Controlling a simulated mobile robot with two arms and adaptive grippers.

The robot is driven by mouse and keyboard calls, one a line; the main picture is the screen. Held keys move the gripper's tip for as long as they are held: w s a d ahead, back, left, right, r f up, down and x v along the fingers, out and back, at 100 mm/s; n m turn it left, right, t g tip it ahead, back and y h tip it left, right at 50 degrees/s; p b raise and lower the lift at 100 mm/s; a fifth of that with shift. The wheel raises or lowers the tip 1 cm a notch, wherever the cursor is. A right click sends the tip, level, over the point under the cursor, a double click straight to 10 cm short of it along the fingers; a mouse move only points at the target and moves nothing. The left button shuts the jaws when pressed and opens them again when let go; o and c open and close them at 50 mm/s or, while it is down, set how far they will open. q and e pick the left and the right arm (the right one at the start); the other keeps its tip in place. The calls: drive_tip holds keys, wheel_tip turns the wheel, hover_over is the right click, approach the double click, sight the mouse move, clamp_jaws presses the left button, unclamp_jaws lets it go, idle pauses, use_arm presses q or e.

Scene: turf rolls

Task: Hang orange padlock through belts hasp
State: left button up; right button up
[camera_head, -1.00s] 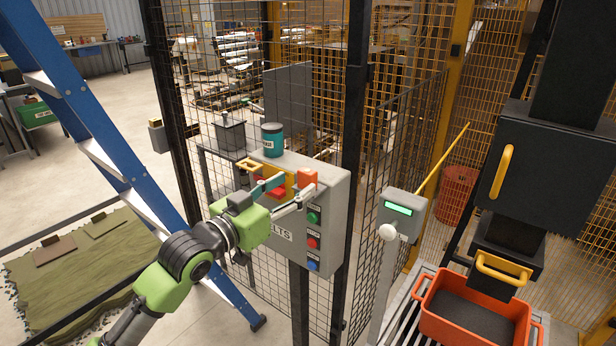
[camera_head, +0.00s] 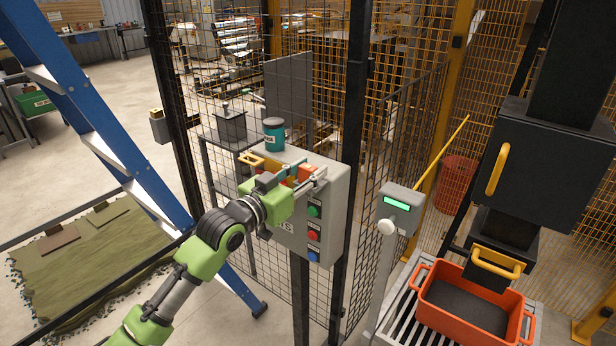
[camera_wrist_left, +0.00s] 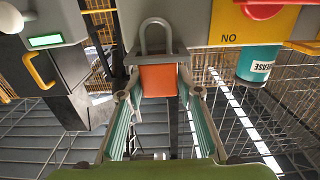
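The orange padlock (camera_head: 307,173) is at the upper front of the grey belts control box (camera_head: 328,198). In the left wrist view the padlock (camera_wrist_left: 158,80) shows an orange body and a grey U-shaped shackle toward the box. My left gripper (camera_head: 310,175) has its fingers spread on either side of the padlock body; in the left wrist view the gripper (camera_wrist_left: 159,92) seems to leave small gaps beside it. The belts hasp is not clearly visible; a yellow plate (camera_wrist_left: 228,22) with a red part is beside the padlock, mostly hidden by the gripper in the head view. My right gripper is not in view.
A teal can (camera_head: 273,136) stands on top of the box. Mesh fencing (camera_head: 400,130) is behind it. A grey post with a green display (camera_head: 398,205) stands to the right, near an orange crate (camera_head: 425,300). A blue ladder (camera_head: 110,140) is at left.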

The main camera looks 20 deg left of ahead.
use_arm(q)
drive_tip(key=c, duration=0.5)
drive_tip(key=shift+c, duration=0.2)
